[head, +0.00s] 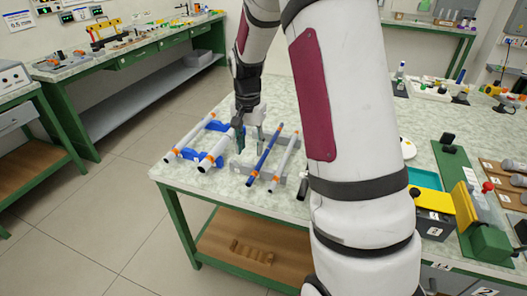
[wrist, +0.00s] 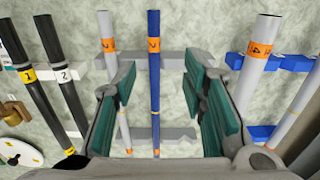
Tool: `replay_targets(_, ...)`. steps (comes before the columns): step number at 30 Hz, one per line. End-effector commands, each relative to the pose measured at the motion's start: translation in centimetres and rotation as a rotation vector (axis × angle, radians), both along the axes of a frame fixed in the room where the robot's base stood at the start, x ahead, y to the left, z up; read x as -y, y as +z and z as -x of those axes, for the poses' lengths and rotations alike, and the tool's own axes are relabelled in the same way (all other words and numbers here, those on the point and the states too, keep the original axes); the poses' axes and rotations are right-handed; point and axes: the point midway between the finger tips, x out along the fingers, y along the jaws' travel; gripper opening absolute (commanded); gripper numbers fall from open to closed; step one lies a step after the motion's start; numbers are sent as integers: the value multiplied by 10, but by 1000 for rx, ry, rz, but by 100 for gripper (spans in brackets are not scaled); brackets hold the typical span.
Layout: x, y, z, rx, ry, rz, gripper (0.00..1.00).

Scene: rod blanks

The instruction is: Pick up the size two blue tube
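The blue tube (wrist: 154,90) with orange bands lies across grey holders in the wrist view. The mark on its upper band looks like a turned 2, but is not clear. It also shows in the head view (head: 263,155), right of my gripper (head: 245,140). In the wrist view my gripper (wrist: 160,85) is open, with teal-padded fingers on either side of the blue tube's line. Nothing is held, and I cannot tell how far the fingers are above it.
A white tube (wrist: 107,50) lies close left of the blue one in the wrist view. A thicker white tube (wrist: 258,60) lies right on blue holders (wrist: 290,63). Black tubes (wrist: 33,75) lie far left. The head view shows a yellow-topped box (head: 432,200) at the table's right.

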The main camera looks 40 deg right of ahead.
Motion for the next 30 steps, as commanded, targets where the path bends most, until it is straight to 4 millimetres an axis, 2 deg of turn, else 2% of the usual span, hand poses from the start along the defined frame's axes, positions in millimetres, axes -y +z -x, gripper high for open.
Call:
replay_targets(1,0,-11,1,-3,0,-1,39)
replay_targets(4,0,-27,1,-3,0,-1,39)
replay_targets(14,2,-53,3,-2,0,-1,39)
replay_targets(21,4,-86,7,-2,1,-1,39)
replay_targets(24,4,-94,7,-1,0,0,39)
replay_targets(30,4,-95,7,1,1,1,39)
